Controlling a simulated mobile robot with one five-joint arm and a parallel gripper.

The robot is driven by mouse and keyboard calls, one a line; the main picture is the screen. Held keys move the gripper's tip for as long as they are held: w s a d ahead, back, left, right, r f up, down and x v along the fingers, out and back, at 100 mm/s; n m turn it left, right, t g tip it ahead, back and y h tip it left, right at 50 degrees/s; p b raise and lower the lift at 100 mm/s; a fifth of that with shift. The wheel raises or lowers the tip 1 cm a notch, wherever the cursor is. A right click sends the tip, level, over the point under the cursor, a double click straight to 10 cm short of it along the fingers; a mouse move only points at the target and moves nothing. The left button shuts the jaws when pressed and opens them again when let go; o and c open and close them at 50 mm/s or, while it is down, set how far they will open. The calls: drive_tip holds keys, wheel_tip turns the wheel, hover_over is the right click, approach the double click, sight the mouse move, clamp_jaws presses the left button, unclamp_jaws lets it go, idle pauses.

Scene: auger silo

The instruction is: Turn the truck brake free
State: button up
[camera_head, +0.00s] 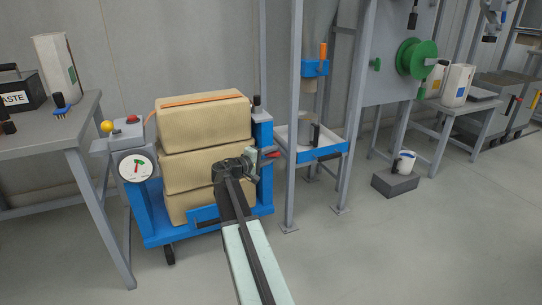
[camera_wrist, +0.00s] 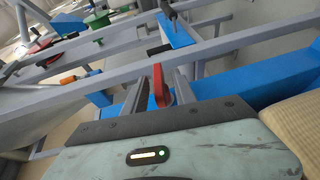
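The blue truck (camera_head: 160,233), loaded with stacked tan sacks (camera_head: 205,119), stands left of centre in the head view. A red lever (camera_head: 270,154) sticks out at its right side, by the blue post; I take it as the brake. My gripper (camera_head: 257,157) is at that lever. In the wrist view the red lever (camera_wrist: 159,86) stands between the two grey fingers of my gripper (camera_wrist: 158,92). The fingers are apart, with gaps beside the lever; I cannot tell whether either touches it. A round white dial (camera_head: 136,167) with green and red marks is on the truck's left.
A grey frame post (camera_head: 293,190) stands close right of my gripper, with a blue-edged tray (camera_head: 321,154) beyond it. A workbench (camera_head: 62,126) is at the left. The floor at front right is clear.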

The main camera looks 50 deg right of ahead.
drive_tip(key=shift+a, duration=0.1)
drive_tip(key=a, duration=0.7)
drive_tip(key=shift+a+r+p, duration=0.3)
drive_tip(key=shift+r+p, duration=0.15)
